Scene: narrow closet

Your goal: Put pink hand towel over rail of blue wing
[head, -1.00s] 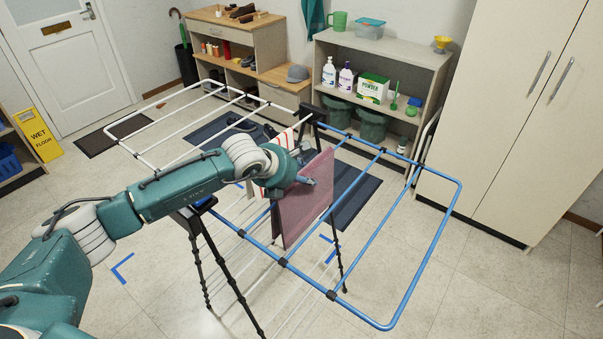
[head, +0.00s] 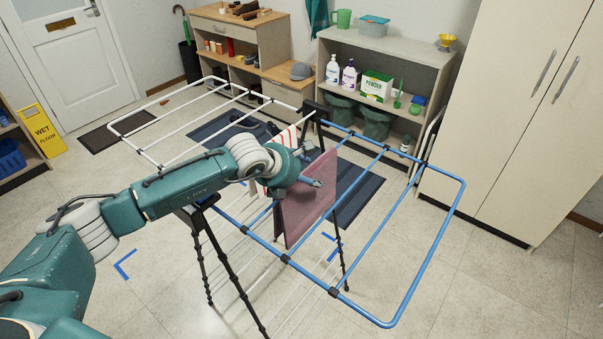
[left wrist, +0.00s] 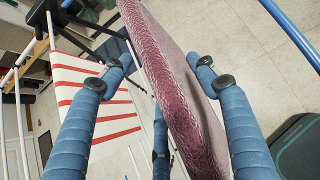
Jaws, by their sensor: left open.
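The pink hand towel (head: 306,199) hangs over a rail of the drying rack's blue wing (head: 404,272), near the rack's middle. In the left wrist view the towel (left wrist: 178,90) stands between the two blue fingers of my left gripper (left wrist: 158,75), which are apart and open. In the head view my left gripper (head: 312,183) is at the towel's upper edge, partly hidden by the arm's wrist. I cannot tell whether a finger touches the cloth. My right gripper is not in view.
A red-striped white towel (left wrist: 90,98) hangs beside the pink one. The rack's white wing (head: 165,125) extends to the back left. Shelves (head: 385,85) and a tall cupboard (head: 525,110) stand behind. The blue wing's outer rails are bare.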

